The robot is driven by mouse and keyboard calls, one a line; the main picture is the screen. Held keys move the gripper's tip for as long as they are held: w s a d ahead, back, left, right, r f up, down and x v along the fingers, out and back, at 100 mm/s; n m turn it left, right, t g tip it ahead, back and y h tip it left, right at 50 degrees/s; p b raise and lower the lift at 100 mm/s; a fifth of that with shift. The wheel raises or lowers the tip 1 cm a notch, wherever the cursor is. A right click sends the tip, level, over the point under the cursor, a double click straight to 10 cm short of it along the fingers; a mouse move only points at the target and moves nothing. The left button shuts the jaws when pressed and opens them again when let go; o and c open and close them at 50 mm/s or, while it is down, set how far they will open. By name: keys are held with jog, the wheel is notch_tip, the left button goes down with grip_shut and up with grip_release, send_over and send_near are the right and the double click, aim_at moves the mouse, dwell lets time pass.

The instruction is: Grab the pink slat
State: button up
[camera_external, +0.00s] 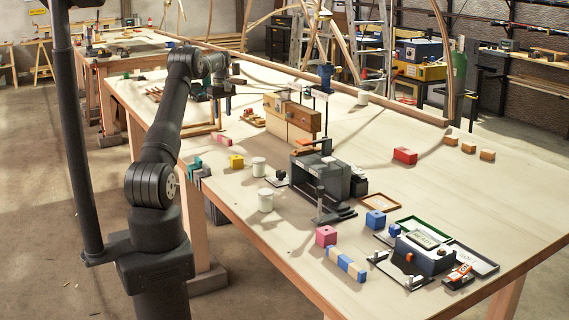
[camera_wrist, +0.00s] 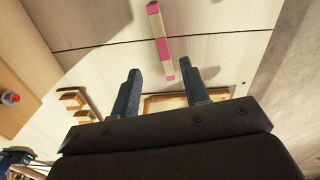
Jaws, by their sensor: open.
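In the wrist view, the pink slat (camera_wrist: 162,42) is a narrow bar with pink and pale sections, lying on the light wooden tabletop. It runs from the top middle down toward the space between my fingers. My gripper (camera_wrist: 161,80) is open and empty, with one dark finger on each side of the slat's near end. The height of the fingers above the slat is hard to tell. In the external view, my gripper (camera_external: 221,91) hangs over the left part of the long workbench.
The workbench (camera_external: 400,150) carries a wooden block assembly (camera_external: 291,118), a dark grey machine (camera_external: 322,178), white cylinders (camera_external: 265,200), a yellow block (camera_external: 236,162) and a pink cube (camera_external: 326,236). In the wrist view, a wooden-edged frame (camera_wrist: 165,102) lies behind the fingers.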

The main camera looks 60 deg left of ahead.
aim_at(221, 139)
notch_tip(221, 139, down, 10)
jog(key=shift+s+f, duration=0.1)
jog(key=shift+f, duration=0.1)
grip_shut()
dwell(0.4)
